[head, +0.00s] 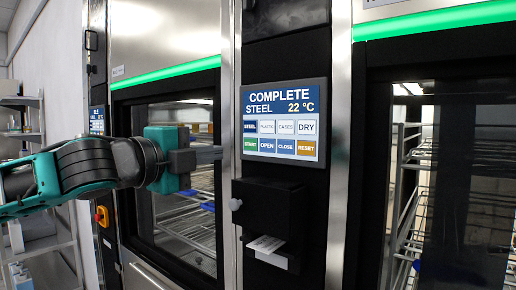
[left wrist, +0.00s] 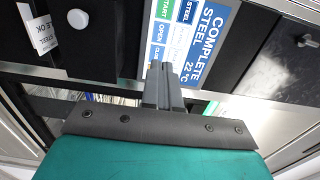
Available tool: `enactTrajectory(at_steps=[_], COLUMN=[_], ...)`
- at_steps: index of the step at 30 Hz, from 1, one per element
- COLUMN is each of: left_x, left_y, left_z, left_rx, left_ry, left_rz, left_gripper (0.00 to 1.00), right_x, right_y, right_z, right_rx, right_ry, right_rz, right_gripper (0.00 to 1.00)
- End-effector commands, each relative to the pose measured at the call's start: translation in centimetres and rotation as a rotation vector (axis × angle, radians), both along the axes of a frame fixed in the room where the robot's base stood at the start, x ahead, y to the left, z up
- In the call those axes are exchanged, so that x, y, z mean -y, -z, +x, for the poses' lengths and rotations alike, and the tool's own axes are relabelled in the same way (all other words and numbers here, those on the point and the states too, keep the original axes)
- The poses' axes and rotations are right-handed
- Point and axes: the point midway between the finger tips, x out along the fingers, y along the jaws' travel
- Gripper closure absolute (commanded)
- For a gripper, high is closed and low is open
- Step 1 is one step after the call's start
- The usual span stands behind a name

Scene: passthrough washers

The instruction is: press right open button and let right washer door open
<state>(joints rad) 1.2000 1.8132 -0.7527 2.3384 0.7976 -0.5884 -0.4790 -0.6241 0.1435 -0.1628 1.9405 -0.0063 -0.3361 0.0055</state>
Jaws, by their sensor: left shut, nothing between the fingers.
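The control panel (head: 284,120) between two washers reads "COMPLETE STEEL 22 °C". Its blue OPEN button (head: 265,146) is in the bottom row, between START and CLOSE. My left gripper (head: 219,154) is shut and empty, just left of the panel in the head view. My right gripper is not in view.
The left washer's glass door (head: 175,225) lies behind my left arm. A black printer box (head: 272,212) with a knob and paper slip juts out below the panel. Green light strips (head: 440,20) run above the doors. A shelf rack (head: 45,235) stands far left.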

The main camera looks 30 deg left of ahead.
Motion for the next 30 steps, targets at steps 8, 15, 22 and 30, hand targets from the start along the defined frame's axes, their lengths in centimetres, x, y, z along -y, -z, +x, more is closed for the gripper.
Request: enactTrajectory(at_steps=[8, 15, 22, 30], left_x=[0.3, 0.5, 0.9, 1.1], left_y=[-0.1, -0.2, -0.1, -0.1], left_z=[2.3, 5.9, 9.8, 13.2], left_rx=[-0.001, 0.001, 0.0, 0.0], left_ry=[0.004, 0.003, 0.003, 0.001], left_rz=[-0.004, -0.005, -0.004, -0.001], left_gripper=[1.0, 1.0, 1.0, 1.0], right_x=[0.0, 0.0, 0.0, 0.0], right_y=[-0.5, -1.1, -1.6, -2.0], right_z=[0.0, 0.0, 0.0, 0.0], right_rx=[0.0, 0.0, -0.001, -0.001], right_ry=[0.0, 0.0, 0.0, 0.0], right_rz=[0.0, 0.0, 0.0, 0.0], right_gripper=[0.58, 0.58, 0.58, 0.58])
